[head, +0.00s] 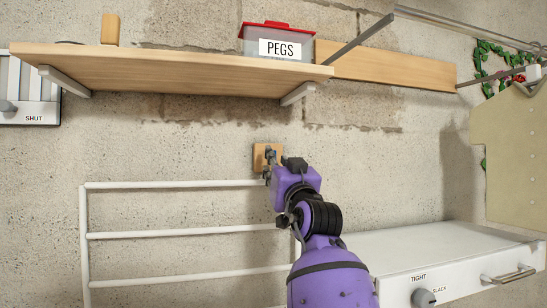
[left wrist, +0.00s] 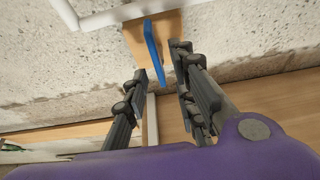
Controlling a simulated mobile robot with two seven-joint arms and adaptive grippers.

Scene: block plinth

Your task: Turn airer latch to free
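The airer latch (left wrist: 154,50) is a blue lever on a small wooden plate, which also shows in the head view (head: 259,155). My left gripper (left wrist: 160,66) is open, with its two fingers on either side of the lever in the left wrist view. I cannot tell whether either finger touches it. In the head view my left gripper (head: 269,164) is at the plate and hides the lever. The white airer frame (head: 180,234) hangs folded up near the wall, its top bar just below the plate. My right gripper is not in view.
A wooden shelf (head: 170,69) is above the latch, carrying a PEGS box (head: 276,41). A white cabinet (head: 440,258) with a TIGHT/SLACK knob (head: 423,298) is at lower right. A panel marked SHUT (head: 30,95) is at left.

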